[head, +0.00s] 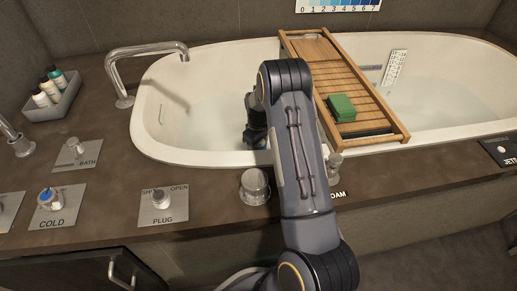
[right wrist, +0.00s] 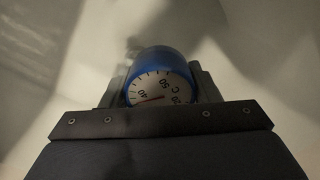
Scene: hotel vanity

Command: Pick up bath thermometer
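The bath thermometer (right wrist: 160,88) has a blue rounded case and a white dial with a red needle, numbers and a "C". In the right wrist view it sits between the two grey fingers of my right gripper (right wrist: 160,85), which press close against both its sides. In the head view my right arm reaches over the near rim into the white bathtub (head: 180,158). The arm hides the thermometer and the fingertips there. My left gripper is not in view.
A wooden bath tray (head: 370,95) with a green block (head: 341,107) spans the tub right of my arm. A chrome faucet (head: 150,50) stands at the left rim.

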